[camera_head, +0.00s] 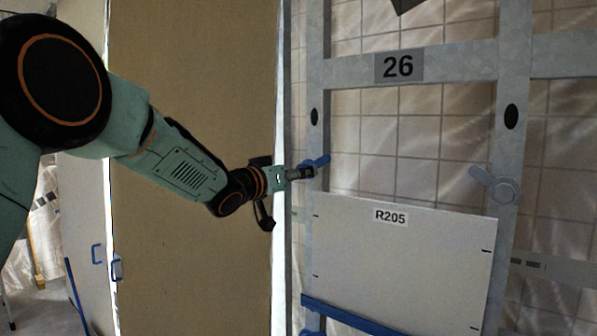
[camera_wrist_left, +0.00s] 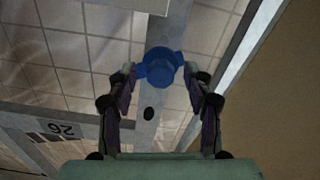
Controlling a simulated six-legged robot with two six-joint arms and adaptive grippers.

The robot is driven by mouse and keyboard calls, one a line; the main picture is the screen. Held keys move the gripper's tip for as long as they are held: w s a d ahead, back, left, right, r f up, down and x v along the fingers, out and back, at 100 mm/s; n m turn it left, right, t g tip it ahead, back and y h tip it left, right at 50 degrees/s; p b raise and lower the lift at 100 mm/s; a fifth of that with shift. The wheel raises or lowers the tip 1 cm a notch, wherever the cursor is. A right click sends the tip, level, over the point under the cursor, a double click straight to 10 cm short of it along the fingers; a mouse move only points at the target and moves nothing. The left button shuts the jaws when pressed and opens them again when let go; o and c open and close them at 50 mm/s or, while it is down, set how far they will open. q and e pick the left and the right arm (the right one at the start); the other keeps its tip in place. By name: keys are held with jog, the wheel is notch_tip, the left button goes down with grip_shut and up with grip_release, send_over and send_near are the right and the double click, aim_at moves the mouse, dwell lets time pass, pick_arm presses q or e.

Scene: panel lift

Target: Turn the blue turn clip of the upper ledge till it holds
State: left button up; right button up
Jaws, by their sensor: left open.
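The blue turn clip (camera_head: 318,161) sits on the left upright of the grey frame, just above the top left corner of the white panel (camera_head: 400,262) marked R205. My left gripper (camera_head: 308,172) is at the clip in the head view. In the left wrist view its fingers (camera_wrist_left: 165,82) are open, one on each side of the clip; I cannot tell whether they touch it. My right gripper is not in view.
A grey turn clip (camera_head: 495,185) is on the right upright. A blue ledge (camera_head: 350,315) runs under the panel. The crossbar carries a label 26 (camera_head: 398,66). A tall brown board (camera_head: 190,60) stands left of the frame, behind my left arm.

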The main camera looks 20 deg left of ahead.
pick_arm(q)
jog(key=shift+w+a, duration=0.1)
jog(key=shift+w, duration=0.3)
jog(key=shift+d, duration=0.45)
jog(key=c, duration=0.6)
jog(key=shift+w+a, duration=0.1)
jog(key=shift+a, duration=0.15)
jog(key=shift+c, duration=1.2)
grip_shut()
